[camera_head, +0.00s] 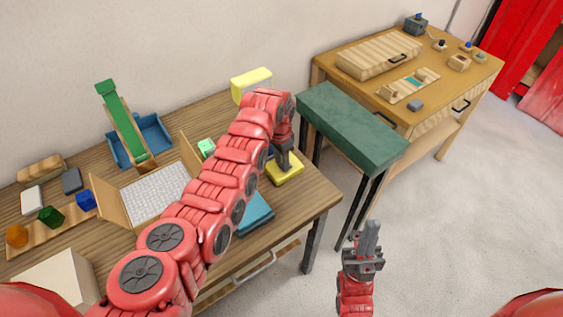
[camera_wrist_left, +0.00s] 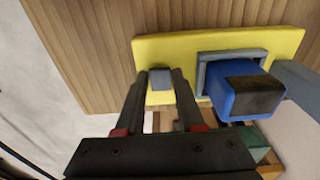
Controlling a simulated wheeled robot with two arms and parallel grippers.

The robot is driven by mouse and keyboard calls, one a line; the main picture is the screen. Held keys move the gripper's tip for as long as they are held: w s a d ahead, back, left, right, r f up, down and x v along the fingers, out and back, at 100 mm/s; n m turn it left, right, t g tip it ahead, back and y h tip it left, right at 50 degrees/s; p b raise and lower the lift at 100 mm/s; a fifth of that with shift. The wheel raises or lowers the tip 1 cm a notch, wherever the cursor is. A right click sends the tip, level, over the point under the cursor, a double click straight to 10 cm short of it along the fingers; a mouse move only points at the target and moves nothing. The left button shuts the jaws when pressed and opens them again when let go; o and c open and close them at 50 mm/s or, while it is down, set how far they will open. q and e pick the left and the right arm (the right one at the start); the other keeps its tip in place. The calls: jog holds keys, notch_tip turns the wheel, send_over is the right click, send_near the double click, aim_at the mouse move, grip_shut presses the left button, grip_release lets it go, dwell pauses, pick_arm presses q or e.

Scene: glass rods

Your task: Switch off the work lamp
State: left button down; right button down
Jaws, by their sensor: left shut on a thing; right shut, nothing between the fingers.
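A yellow base (camera_head: 287,172) lies on the wooden bench under my left gripper (camera_head: 286,163). In the left wrist view, the yellow base (camera_wrist_left: 285,42) carries a small grey block (camera_wrist_left: 161,79) and a blue block (camera_wrist_left: 243,92) in a grey frame. My left gripper (camera_wrist_left: 162,76) is shut on the small grey block. A yellow head-like box (camera_head: 251,80) with a pale face stands at the bench's back; my arm hides whether it joins the base, so I cannot be sure which part is the lamp. My right gripper (camera_head: 368,240) is shut and empty, over the floor.
A green-topped stand (camera_head: 350,128) is close to the bench's right end. A second wooden table (camera_head: 440,100) stands behind it. A blue tray (camera_head: 160,133), a white-lined box (camera_head: 155,195) and coloured blocks lie left of my arm. The floor at right is clear.

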pick_arm(q)
jog(key=c, duration=0.5)
grip_release()
jog(key=shift+r+b, duration=0.3)
jog(key=shift+r, duration=0.3)
jog(key=r+b, duration=0.1)
jog(key=r, duration=0.4)
jog(key=r+b, duration=0.1)
jog(key=r, duration=0.4)
jog(key=a+r, duration=0.1)
jog(key=r, duration=0.5)
jog(key=shift+s+r+b, duration=0.1)
jog(key=shift+s+b, duration=0.25)
jog(key=shift+b, duration=0.05)
